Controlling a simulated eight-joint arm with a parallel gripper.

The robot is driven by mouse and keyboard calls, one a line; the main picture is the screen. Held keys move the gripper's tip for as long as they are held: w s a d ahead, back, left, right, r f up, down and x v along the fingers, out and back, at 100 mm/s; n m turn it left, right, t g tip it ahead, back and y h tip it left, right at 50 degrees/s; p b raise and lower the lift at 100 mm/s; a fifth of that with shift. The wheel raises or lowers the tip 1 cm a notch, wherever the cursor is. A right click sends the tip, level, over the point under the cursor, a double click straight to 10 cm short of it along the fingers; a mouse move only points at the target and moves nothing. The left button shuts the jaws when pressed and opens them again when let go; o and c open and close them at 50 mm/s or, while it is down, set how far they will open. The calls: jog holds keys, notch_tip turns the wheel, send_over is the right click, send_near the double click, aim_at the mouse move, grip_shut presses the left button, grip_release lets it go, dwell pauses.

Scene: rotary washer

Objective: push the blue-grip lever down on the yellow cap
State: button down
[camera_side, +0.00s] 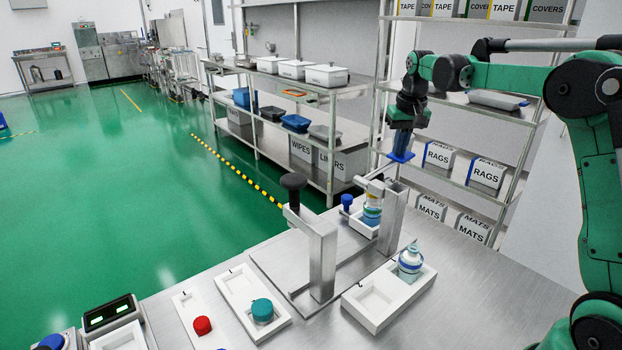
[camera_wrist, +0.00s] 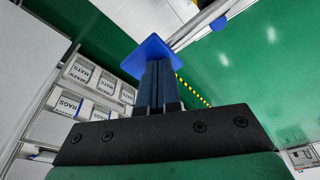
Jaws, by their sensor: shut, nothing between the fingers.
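A small pale yellow cap (camera_side: 376,188) seems to sit on the blue-and-white bottle (camera_side: 371,214) beside that post.
A second metal stand (camera_side: 322,265) with a black knob (camera_side: 293,182) is at left. White trays hold a bottle (camera_side: 410,262), a teal cap (camera_side: 262,309) and a red cap (camera_side: 202,325). A display box (camera_side: 108,312) is front left. Shelves (camera_side: 470,120) stand behind.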

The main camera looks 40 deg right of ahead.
jog(key=shift+r, duration=3.15)
jog(key=shift+a+r, duration=0.1)
jog(key=shift+a, duration=0.35)
jog(key=s+a+f+n+t, duration=0.1)
jog(key=s+a+n+t, duration=0.35)
jog(key=a, duration=0.75)
jog(key=s+a+f+n+y, duration=0.1)
jog(key=s+a+f, duration=0.6)
jog(key=s, duration=0.1)
jog(key=shift+s+a+f+t, duration=0.3)
jog(key=shift+a+f+t, duration=0.05)
